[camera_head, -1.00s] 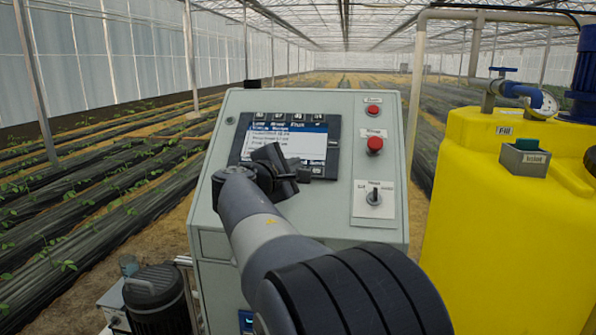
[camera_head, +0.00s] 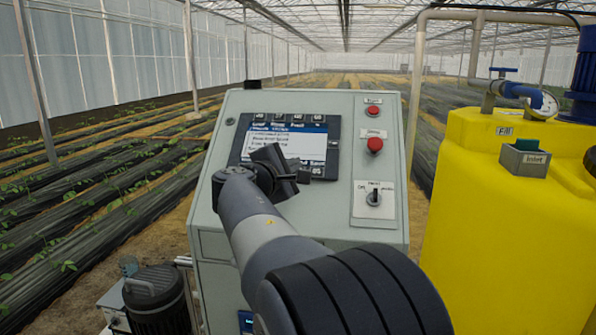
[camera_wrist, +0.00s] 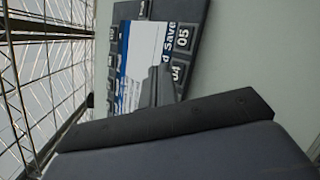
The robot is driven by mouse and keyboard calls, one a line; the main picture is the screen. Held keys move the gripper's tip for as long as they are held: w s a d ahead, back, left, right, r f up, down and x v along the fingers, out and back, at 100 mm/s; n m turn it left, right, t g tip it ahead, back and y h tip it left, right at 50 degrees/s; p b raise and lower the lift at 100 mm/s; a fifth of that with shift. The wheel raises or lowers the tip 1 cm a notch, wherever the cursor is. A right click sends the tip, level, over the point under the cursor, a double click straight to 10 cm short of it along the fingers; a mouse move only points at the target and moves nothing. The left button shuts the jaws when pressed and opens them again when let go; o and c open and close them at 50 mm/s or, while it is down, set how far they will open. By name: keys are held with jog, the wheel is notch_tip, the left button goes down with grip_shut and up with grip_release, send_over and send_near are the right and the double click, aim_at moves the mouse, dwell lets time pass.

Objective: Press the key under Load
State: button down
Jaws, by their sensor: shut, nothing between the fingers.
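The display unit (camera_head: 330,130) is set in the sloped face of a grey cabinet. Its lit screen (camera_head: 290,145) shows a list with a blue bar, and "Save" reads at its lower right. In the wrist view the screen (camera_wrist: 135,72) is turned sideways, and the word before "Save" is mostly covered, with only a final "d" showing. Key 05 (camera_wrist: 182,39) is clear under "Save"; key 04 (camera_wrist: 178,73) beside it is partly hidden by my finger. My gripper (camera_head: 297,172) is shut and empty at the unit's lower edge; contact cannot be told. Its fingertips also show in the wrist view (camera_wrist: 158,85).
Right of the display are two red buttons, the upper (camera_head: 373,111) and the lower (camera_head: 375,145), and a rotary switch (camera_head: 374,198). A yellow tank (camera_head: 500,240) stands at the right. A dark motor (camera_head: 155,300) stands low left.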

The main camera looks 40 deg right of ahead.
jog(key=shift+f, duration=0.15)
dwell(0.5)
jog(key=shift+w+d+f+b, duration=0.2)
jog(key=shift+b, duration=0.15)
jog(key=shift+w+d+f, duration=0.15)
jog(key=shift+d+f, duration=0.05)
jog(key=shift+f, duration=0.05)
dwell(0.6)
dwell(0.3)
jog(key=shift+s+a+r, duration=0.3)
jog(key=shift+a+r, duration=0.1)
jog(key=shift+r, duration=0.15)
jog(key=shift+s+a+r+p, duration=0.25)
jog(key=shift+r+p, duration=0.1)
jog(key=shift+r, duration=0.15)
jog(key=s+a+r, duration=0.1)
jog(key=a+r+p, duration=0.1)
jog(key=shift+s+r, duration=0.4)
